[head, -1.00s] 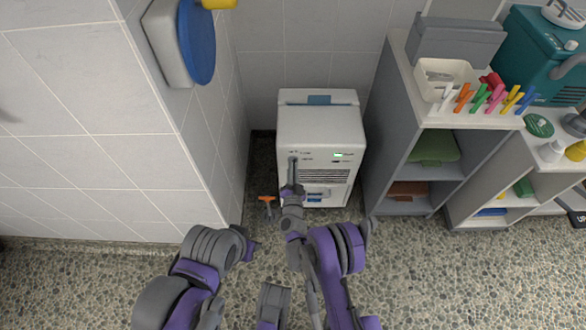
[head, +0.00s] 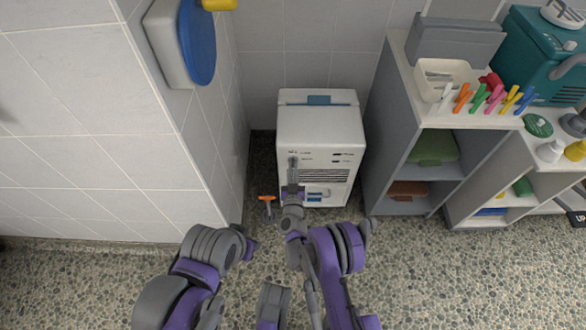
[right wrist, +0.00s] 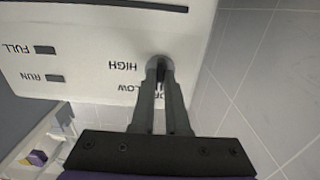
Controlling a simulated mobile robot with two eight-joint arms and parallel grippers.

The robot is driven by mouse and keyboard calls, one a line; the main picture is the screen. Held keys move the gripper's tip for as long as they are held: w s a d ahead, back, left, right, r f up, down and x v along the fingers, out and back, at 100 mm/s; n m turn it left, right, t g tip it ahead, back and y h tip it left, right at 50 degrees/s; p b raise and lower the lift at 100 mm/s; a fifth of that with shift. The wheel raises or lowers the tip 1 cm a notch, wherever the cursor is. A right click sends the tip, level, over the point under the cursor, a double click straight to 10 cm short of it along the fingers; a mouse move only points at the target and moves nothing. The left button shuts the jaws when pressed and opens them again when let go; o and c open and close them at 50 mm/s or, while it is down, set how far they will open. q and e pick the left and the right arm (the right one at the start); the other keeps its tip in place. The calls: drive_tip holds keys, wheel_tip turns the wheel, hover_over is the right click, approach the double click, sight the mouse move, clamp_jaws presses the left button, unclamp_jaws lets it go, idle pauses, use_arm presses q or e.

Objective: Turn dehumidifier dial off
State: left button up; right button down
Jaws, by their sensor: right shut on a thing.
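The white dehumidifier (head: 320,128) stands on the floor against the back wall. My right gripper (head: 293,168) reaches its front panel at the upper left. In the right wrist view the fingers (right wrist: 160,85) are shut on the small dark dial (right wrist: 159,65), which they mostly hide. HIGH, LOW and a partly covered OFF label are printed around it. The RUN lamp (right wrist: 54,78) and FULL lamp (right wrist: 45,50) are both dark. My left gripper (head: 249,246) is low at the left, away from the dehumidifier, and its jaws cannot be made out.
A tiled wall corner (head: 190,170) is close on the left. A grey shelf unit (head: 385,140) stands close on the right, with a basket (head: 445,75) and colored clips on top. A small orange-topped tool (head: 267,198) is on the floor left of the dehumidifier.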

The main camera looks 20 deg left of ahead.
drive_tip(key=shift+w, duration=0.1)
idle(0.3)
drive_tip(key=c, duration=0.9)
unclamp_jaws()
